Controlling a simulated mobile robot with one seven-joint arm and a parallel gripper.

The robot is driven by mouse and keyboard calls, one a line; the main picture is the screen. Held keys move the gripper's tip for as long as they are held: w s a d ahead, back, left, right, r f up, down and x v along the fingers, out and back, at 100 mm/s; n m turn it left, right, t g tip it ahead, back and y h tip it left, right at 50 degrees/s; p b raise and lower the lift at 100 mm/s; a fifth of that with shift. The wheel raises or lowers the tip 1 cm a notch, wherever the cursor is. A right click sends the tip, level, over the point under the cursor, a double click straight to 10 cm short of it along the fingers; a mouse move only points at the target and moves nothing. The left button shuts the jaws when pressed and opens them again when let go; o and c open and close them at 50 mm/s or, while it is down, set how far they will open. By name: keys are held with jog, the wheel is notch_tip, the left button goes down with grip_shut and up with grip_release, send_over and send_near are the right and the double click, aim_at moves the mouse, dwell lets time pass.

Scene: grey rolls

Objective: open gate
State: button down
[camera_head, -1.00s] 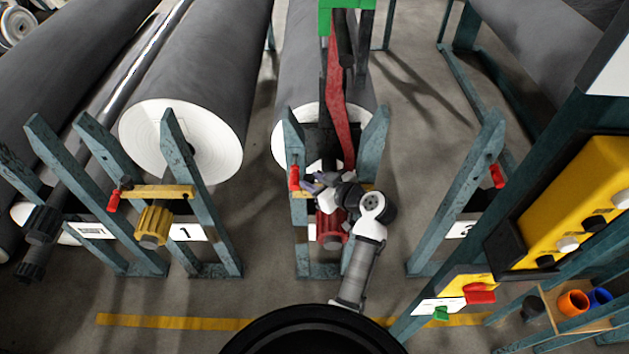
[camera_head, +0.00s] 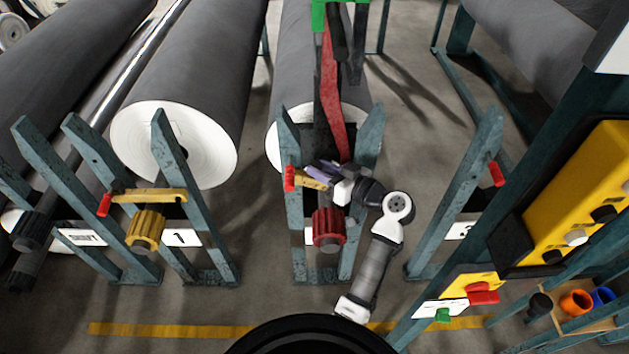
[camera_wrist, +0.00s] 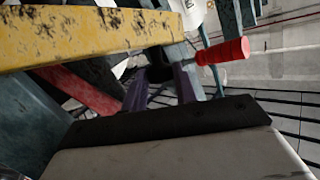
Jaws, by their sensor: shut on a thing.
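The gate is a yellow bar (camera_head: 311,183) on the middle teal stand (camera_head: 294,215), beside a red handle (camera_head: 289,179) at its left post. My gripper (camera_head: 322,171) is shut on the bar, with its purple fingers at the stand opening. The bar's far right part is hidden behind my gripper and wrist. In the wrist view the worn yellow bar (camera_wrist: 85,35) crosses the upper left, close to the camera. The red handle (camera_wrist: 232,50) is at upper right. My purple fingers (camera_wrist: 160,88) are partly seen; their tips are dark and their contact is unclear.
A red knob (camera_head: 327,228) is below the bar. A left stand has its own yellow bar (camera_head: 150,196) and yellow knob (camera_head: 146,230). Large grey rolls (camera_head: 210,70) lie behind. A yellow control box (camera_head: 580,200) stands at right.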

jog(key=d+r+m+t+y+b, duration=0.2)
jog(key=d+r+m+b, duration=0.1)
jog(key=d+r+b, duration=0.1)
jog(key=shift+d+m+t+y, duration=0.3)
jog(key=shift+d+t, duration=0.1)
jog(key=shift+d, duration=0.5)
